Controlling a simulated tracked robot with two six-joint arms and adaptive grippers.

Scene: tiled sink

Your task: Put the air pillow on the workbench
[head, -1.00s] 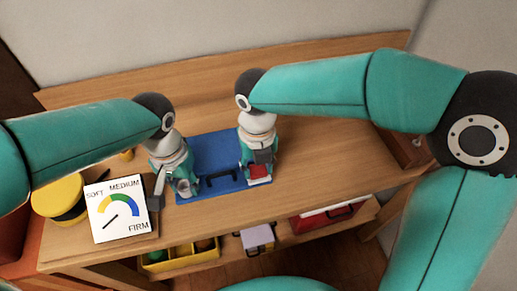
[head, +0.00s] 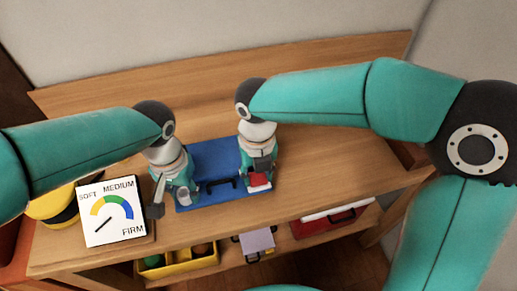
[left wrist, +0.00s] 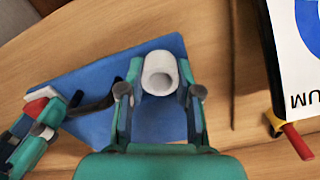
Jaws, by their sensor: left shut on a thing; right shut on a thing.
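A flat blue pad (head: 218,165), apparently the air pillow, lies on the wooden workbench (head: 320,165). It has a black handle at its front edge. It also fills the middle of the left wrist view (left wrist: 95,88). My left gripper (head: 178,190) is at its left front corner, shut on a white cylinder (left wrist: 160,74) that overlaps the pad. My right gripper (head: 258,172) is at the right front corner, shut on a red and white piece (head: 259,181). The fingers hide how these pieces join the pad.
A gauge card (head: 110,211) marked soft, medium and firm stands left of the pad, by a yellow and black round object (head: 52,206). The lower shelf holds a yellow tray (head: 180,264), a lilac item (head: 258,240) and a red case (head: 333,219). The bench's right part is clear.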

